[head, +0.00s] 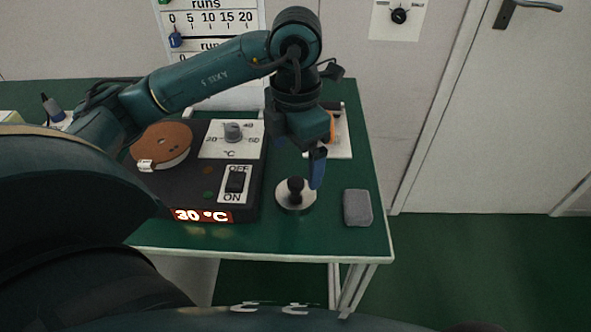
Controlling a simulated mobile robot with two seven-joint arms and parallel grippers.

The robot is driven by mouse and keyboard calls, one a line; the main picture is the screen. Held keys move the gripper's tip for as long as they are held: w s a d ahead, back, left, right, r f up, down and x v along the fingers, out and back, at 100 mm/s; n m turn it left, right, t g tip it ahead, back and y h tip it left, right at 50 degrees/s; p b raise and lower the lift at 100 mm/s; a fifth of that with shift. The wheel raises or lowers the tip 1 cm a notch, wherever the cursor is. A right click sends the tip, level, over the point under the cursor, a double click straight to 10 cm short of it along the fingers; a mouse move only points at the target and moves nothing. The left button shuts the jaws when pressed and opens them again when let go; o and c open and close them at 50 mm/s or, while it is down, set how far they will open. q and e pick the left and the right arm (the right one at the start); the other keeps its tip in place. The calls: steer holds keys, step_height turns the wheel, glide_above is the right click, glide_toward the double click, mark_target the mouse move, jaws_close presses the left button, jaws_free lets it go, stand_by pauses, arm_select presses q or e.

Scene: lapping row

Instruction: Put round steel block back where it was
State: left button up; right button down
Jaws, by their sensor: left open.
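The round steel block (283,203) is a shiny disc with a black knob on top. It stands upright on the green table, to the right of the black hotplate unit (180,190). My left gripper (316,168) is open, its blue finger just above and to the right of the knob. I see nothing held in it, and the knob looks free. The second finger is mostly hidden. My right gripper is not in view.
A grey rectangular block (357,207) lies to the right, near the table edge. The unit carries a brown disc (163,144), a dial (233,132), an ON/OFF switch (235,182) and a 30 °C display (202,215). A white board (341,148) lies behind.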

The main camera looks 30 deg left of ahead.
mark_target(296, 181)
arm_select(q)
step_height(296, 181, up, 2)
steer(key=shift+r, duration=0.55)
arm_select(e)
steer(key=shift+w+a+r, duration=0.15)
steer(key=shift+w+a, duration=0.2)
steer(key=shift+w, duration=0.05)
